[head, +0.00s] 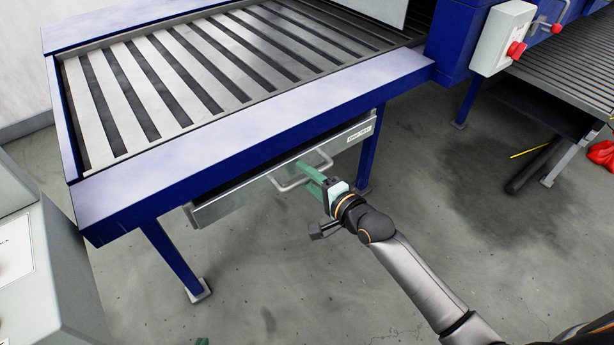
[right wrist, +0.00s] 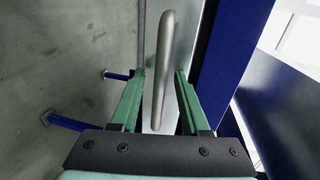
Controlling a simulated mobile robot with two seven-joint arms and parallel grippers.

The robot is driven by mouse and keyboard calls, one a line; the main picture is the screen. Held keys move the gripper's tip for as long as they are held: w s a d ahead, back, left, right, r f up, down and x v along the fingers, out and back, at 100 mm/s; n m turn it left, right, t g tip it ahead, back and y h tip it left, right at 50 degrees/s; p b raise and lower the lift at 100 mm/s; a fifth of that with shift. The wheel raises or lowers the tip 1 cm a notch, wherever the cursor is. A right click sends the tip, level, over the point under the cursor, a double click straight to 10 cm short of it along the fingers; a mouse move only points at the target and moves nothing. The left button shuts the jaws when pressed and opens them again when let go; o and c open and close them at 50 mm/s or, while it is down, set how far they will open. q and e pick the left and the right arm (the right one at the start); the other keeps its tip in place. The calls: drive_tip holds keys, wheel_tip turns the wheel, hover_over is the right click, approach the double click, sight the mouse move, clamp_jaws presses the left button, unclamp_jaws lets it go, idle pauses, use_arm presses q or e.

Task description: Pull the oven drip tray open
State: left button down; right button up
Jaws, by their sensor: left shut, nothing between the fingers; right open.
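The drip tray (head: 231,202) is a grey metal drawer slung under the blue slatted table, with a small label on its front at the right. A pale bar handle (head: 289,186) sticks out from its front. My right gripper (head: 312,177) is at the right part of this handle, with green fingers open. In the right wrist view the handle (right wrist: 164,65) stands between the two open fingers (right wrist: 157,95), with gaps visible at both sides. Only a small green tip of my left gripper (head: 202,341) shows at the bottom edge, away from the tray.
The blue table frame (head: 250,113) overhangs the tray, with blue legs (head: 172,258) at both sides. A grey cabinet (head: 40,270) stands at the left. The concrete floor before the tray is mostly clear.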

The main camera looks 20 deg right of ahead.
clamp_jaws()
idle(1.4)
